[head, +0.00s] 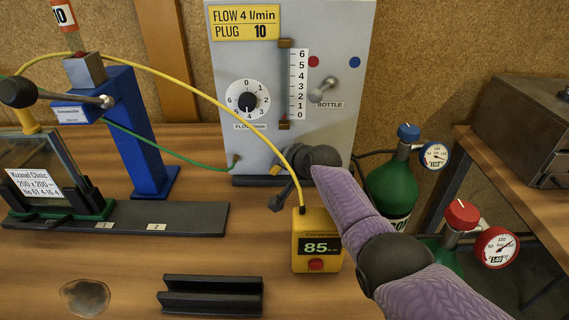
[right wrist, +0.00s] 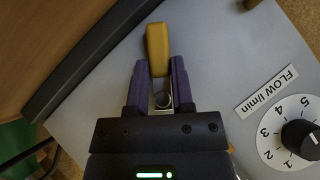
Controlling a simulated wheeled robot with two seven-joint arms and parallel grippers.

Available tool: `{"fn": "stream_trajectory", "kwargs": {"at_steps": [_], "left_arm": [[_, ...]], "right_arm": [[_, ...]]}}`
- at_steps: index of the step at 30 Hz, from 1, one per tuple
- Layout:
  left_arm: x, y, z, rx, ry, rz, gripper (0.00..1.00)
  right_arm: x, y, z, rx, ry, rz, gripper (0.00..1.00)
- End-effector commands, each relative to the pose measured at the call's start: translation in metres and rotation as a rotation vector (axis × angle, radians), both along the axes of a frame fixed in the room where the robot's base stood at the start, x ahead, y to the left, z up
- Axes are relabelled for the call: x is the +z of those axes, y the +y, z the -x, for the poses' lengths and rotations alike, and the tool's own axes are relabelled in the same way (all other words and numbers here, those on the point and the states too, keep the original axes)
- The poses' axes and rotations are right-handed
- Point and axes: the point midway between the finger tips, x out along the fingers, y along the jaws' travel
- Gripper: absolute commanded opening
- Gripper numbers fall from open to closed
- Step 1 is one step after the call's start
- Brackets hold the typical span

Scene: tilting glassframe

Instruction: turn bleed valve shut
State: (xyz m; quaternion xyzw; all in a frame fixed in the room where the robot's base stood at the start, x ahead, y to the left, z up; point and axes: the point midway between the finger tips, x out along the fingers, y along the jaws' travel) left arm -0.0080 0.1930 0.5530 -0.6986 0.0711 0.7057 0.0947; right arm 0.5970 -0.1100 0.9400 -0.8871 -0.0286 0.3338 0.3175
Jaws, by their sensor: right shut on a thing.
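A yellow lever (right wrist: 157,42), which looks like the bleed valve's handle, stands at the fingertips of my right gripper (right wrist: 159,65) in the right wrist view. The purple fingers are shut on its lower end. A round metal part shows between the fingers, closer to the palm. In the head view a small yellow piece (head: 276,170) shows low on the grey panel (head: 235,65), beside my dark wrist. My right arm hides most of that spot, and the fingers cannot be made out there. My left gripper is not in view.
A yellow meter (head: 304,260) reading 85 stands just below my right wrist, with a yellow hose arching left. A green bottle (head: 391,185) with a blue knob stands to the right. A black rail (head: 212,297) and a wet patch (head: 85,297) are at the front.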

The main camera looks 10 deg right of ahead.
Motion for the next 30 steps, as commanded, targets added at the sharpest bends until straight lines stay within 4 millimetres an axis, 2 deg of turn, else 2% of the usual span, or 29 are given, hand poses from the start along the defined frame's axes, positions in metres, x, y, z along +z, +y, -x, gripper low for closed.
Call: {"fn": "stream_trajectory", "kwargs": {"at_steps": [11,12,16,26,30], "left_arm": [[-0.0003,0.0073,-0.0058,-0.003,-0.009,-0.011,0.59],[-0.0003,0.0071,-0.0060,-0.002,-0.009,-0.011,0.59],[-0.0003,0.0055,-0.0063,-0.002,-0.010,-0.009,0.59],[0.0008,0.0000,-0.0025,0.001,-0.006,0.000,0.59],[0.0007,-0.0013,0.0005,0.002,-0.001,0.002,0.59]], "right_arm": [[-0.0022,0.0005,0.0009,0.002,0.006,-0.003,0.00],[-0.0023,0.0005,0.0009,0.002,0.006,-0.003,0.35],[-0.0016,0.0004,0.0006,0.001,0.004,-0.003,0.63],[-0.0003,-0.0001,0.0003,0.001,0.006,0.023,0.65],[-0.0014,-0.0031,0.0003,0.003,0.044,0.232,0.65]]}}
